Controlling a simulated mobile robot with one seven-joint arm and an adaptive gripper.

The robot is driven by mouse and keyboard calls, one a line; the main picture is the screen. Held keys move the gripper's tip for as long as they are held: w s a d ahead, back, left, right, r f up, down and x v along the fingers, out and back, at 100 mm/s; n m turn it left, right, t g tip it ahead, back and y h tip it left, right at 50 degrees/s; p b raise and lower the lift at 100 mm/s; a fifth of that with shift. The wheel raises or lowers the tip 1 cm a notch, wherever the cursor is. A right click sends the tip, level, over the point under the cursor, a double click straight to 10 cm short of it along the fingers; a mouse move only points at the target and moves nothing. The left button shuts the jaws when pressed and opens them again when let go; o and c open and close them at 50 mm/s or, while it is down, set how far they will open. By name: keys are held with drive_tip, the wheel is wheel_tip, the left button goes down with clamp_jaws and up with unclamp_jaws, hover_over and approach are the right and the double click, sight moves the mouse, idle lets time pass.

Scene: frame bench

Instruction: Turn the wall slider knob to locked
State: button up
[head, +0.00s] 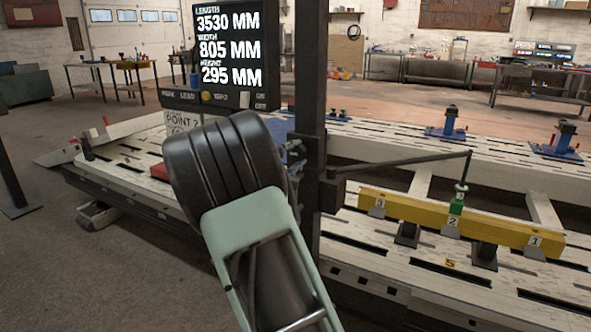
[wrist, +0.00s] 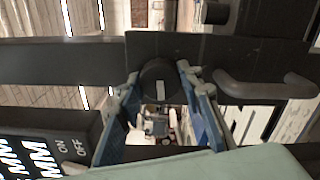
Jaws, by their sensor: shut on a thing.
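The slider knob (wrist: 158,72) is a round dark knob with a pale pointer mark, on a dark plate in the wrist view. The mark stands roughly upright in that picture. My gripper (wrist: 159,82) has one blue-grey finger on each side of the knob and is shut on it. In the head view my own arm hides the knob and most of the gripper, in front of the dark upright post (head: 310,100). No lock label is readable beside the knob.
A dark handle (wrist: 262,88) sticks out right of the knob. A measuring screen (head: 228,50) stands left of the post. A thin arm (head: 410,161) reaches right from the post, over a yellow beam (head: 400,207) on the pale bench (head: 370,255).

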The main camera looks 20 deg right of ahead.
drive_tip(key=shift+m+b, duration=0.7)
drive_tip(key=shift+b, duration=0.25)
drive_tip(key=o, duration=1.1)
drive_tip(key=v, duration=1.2)
